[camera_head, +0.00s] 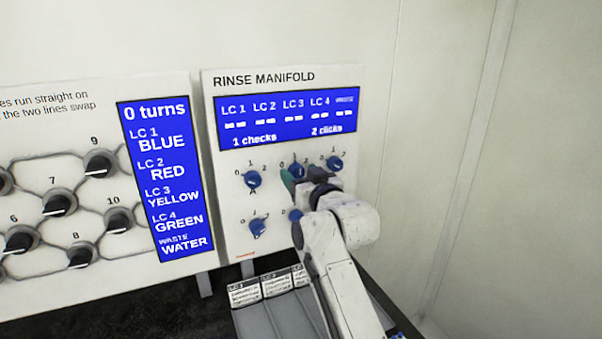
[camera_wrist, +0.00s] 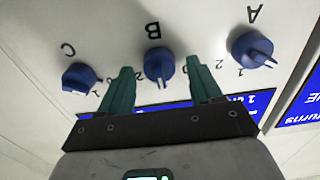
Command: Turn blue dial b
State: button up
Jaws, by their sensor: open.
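Blue dial b (camera_head: 296,170) is in the upper row of the rinse manifold panel, partly behind my gripper in the head view. In the wrist view, dial b (camera_wrist: 158,61) appears upside down under its letter B, between the two green fingers. My gripper (camera_wrist: 160,68) is open, with one finger on each side of the dial and a gap showing on both sides. The gripper (camera_head: 301,182) also shows in the head view, close in front of the panel. I cannot tell how far the fingertips are from the panel face.
Blue dial A (camera_head: 252,180) and blue dial C (camera_head: 334,163) flank dial b. Two more blue dials (camera_head: 257,227) sit below, one partly hidden by my arm. The blue display (camera_head: 288,117) reads 1 checks, 2 clicks. A panel with black knobs (camera_head: 100,164) stands left; labelled trays (camera_head: 277,312) lie below.

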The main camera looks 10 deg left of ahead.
jog(key=shift+w+a, duration=0.1)
jog(key=shift+w, duration=0.05)
jog(key=shift+c, duration=0.3)
jog(key=c, duration=1)
